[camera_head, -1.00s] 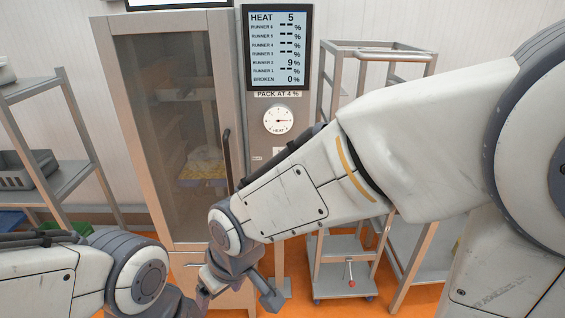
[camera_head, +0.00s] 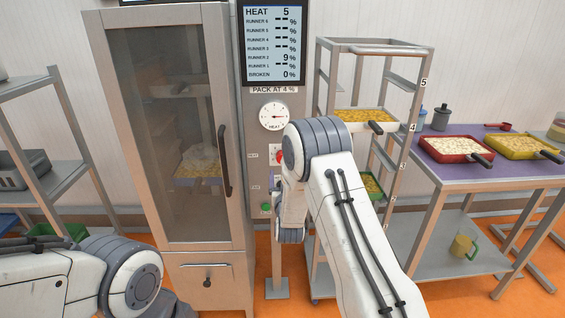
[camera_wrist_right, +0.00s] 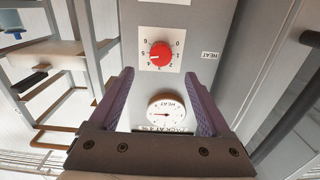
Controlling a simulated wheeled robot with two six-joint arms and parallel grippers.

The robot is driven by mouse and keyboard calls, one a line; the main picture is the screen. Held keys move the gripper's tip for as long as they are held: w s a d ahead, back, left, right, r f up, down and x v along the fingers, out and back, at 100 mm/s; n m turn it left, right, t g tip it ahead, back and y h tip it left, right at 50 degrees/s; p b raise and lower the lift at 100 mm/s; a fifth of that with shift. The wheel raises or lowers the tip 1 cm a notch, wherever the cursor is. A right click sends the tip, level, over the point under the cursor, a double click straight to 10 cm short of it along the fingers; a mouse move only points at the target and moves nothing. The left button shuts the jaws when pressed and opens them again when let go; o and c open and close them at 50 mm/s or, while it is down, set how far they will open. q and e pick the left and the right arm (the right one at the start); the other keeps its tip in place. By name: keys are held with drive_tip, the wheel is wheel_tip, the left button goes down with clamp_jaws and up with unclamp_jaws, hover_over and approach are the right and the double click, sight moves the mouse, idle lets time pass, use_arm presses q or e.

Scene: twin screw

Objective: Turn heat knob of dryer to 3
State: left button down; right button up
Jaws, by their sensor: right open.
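The dryer (camera_head: 130,130) is a tall metal cabinet with a glass door. Its screen (camera_head: 274,45) reads HEAT 5. The red heat knob (camera_head: 279,156) on the panel is partly hidden behind my right wrist. In the right wrist view the red knob (camera_wrist_right: 159,54) sits on a white plate numbered 0 to 6, beside a HEAT label. A round white HEAT gauge (camera_head: 274,116) is above the knob. My right gripper (camera_wrist_right: 167,76) is open and empty, its fingers pointing toward the panel on either side of the knob, seemingly apart from it. My left gripper is out of view.
A metal rack (camera_head: 365,115) with trays stands right of the dryer. A table (camera_head: 455,180) with red and yellow trays is farther right. A shelf (camera_head: 45,170) stands left. The dryer's door handle (camera_head: 223,160) is left of the panel.

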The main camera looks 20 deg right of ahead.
drive_tip(key=p+x, duration=0.1)
drive_tip(key=x, duration=0.8)
drive_tip(key=shift+p, duration=0.3)
drive_tip(key=shift+w, duration=0.15)
clamp_jaws()
drive_tip(key=shift+n+b, duration=3.6)
drive_tip(key=shift+n, duration=4.3)
unclamp_jaws()
